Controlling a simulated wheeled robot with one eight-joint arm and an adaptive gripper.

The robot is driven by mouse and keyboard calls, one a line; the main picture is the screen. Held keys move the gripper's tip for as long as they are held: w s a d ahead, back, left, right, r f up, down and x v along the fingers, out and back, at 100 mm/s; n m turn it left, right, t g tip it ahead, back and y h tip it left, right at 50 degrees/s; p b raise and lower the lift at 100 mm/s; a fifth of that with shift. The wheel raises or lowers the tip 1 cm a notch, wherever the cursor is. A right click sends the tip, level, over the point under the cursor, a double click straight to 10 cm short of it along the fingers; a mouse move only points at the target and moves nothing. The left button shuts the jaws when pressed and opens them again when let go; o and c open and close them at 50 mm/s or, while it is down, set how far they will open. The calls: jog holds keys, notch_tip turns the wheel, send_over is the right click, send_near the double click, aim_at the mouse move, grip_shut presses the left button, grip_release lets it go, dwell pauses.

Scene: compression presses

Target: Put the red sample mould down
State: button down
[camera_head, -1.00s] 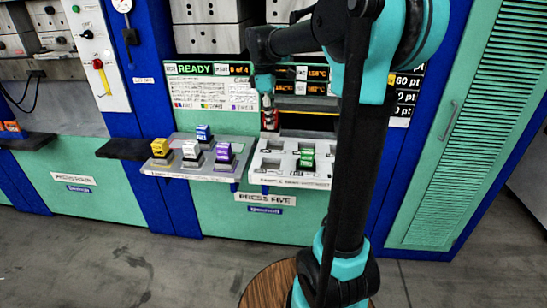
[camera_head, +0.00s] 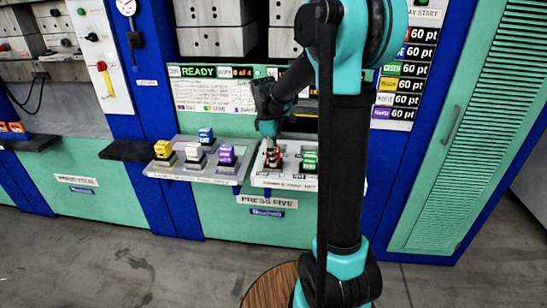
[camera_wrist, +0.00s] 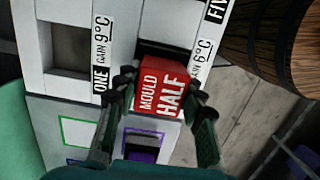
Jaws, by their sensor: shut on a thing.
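The red sample mould (camera_wrist: 160,88), lettered "MOULD HALF", is held between the two fingers of my gripper (camera_wrist: 161,86) in the wrist view. In the head view, my gripper (camera_head: 272,150) points down at the left part of the right-hand tray (camera_head: 283,183) of press five, with the red mould (camera_head: 273,161) at its tip. The mould is at tray level, but I cannot tell whether it rests on the tray. A green mould (camera_head: 310,161) sits in this tray just right of it, partly hidden by my arm.
The left-hand tray (camera_head: 190,174) carries yellow (camera_head: 163,150), white (camera_head: 194,153), blue (camera_head: 206,135) and purple (camera_head: 227,155) moulds. An empty square recess (camera_wrist: 70,47) shows in the wrist view. A screen reading "READY" (camera_head: 198,72) is above the trays.

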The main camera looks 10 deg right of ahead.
jog(key=shift+f, duration=0.3)
jog(key=c, duration=0.9)
grip_release()
jog(key=shift+f, duration=0.1)
jog(key=r, duration=0.4)
jog(key=a+r, duration=0.1)
jog(key=r, duration=0.6)
jog(key=shift+w+a+r, duration=0.15)
jog(key=shift+w+r, duration=0.05)
jog(key=shift+r, duration=0.2)
jog(key=shift+s, duration=0.15)
jog(key=s+d+f+m+t, duration=0.1)
jog(key=s+f+m, duration=0.3)
jog(key=s+f, duration=0.2)
jog(key=s+d+f+m+t+y, duration=0.1)
jog(key=s+d+f+m+t, duration=0.1)
jog(key=s+f+m, duration=0.3)
jog(key=s+d+f+m+t, duration=0.1)
jog(key=s+d+f+m, duration=0.1)
jog(key=s+f+m, duration=0.3)
jog(key=shift+s+d+f+t, duration=0.1)
jog(key=shift+s+f, duration=0.4)
jog(key=shift+s, duration=0.55)
jog(key=shift+s+d+f+t, duration=0.1)
jog(key=shift+s+f, duration=0.4)
jog(key=shift+s, duration=0.5)
jog(key=shift+s+f+t, duration=0.1)
jog(key=shift+s+f, duration=0.4)
jog(key=shift+s, duration=0.55)
